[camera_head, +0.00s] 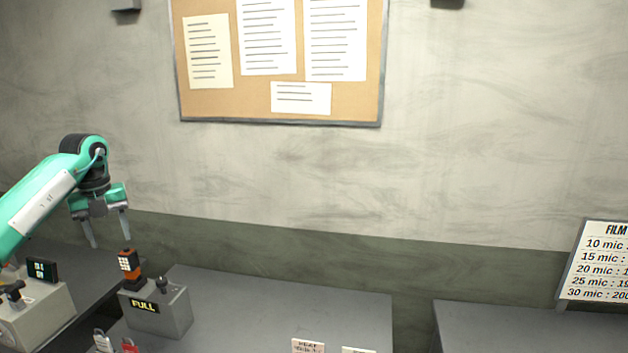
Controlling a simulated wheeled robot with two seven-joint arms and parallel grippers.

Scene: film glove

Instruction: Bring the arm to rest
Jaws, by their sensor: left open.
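My left gripper (107,232) comes in from the left on a green and white arm. Its two grey fingers point down and stand apart, with nothing between them. It hangs in the air above the left side of the benches, up and to the left of a small orange and black device (130,268). My right gripper does not show.
A grey box (174,313) with a "FULL" display stands on the middle bench (290,305). Another box (45,312) with a knob is at the lower left. A film chart (597,262) stands at the right. A corkboard (280,100) hangs on the wall.

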